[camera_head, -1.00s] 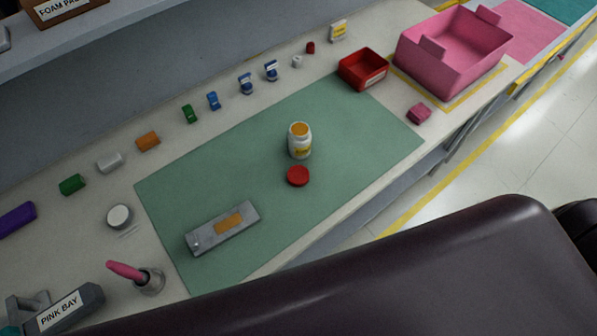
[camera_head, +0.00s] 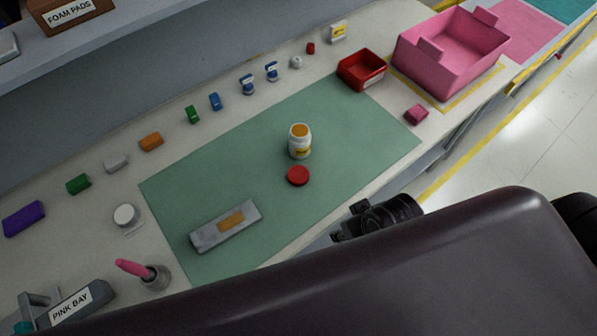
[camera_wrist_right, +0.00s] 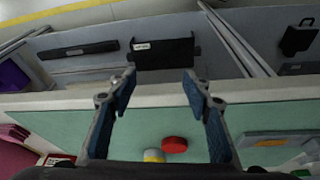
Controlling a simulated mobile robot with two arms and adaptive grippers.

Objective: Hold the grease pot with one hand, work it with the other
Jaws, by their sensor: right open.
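The grease pot (camera_head: 300,142) is a white jar with a yellow label and an orange top surface. It stands upright on the green mat (camera_head: 350,115). A round red lid (camera_head: 298,176) lies on the mat just in front of it. In the right wrist view, the pot (camera_wrist_right: 154,156) and red lid (camera_wrist_right: 174,144) show low in the picture, the pot partly cut off. My right gripper (camera_wrist_right: 160,85) is open and empty, its fingers apart. In the head view, the right gripper (camera_head: 348,222) is by the table's front edge, apart from the pot. My left gripper is not visible.
A grey block with an orange patch (camera_head: 226,227) lies on the mat. A pink-handled tool stands in a metal cup (camera_head: 154,278). A red bin (camera_head: 362,70) and pink crate (camera_head: 455,50) stand at the right. Small parts line the back. The mat around the pot is mostly clear.

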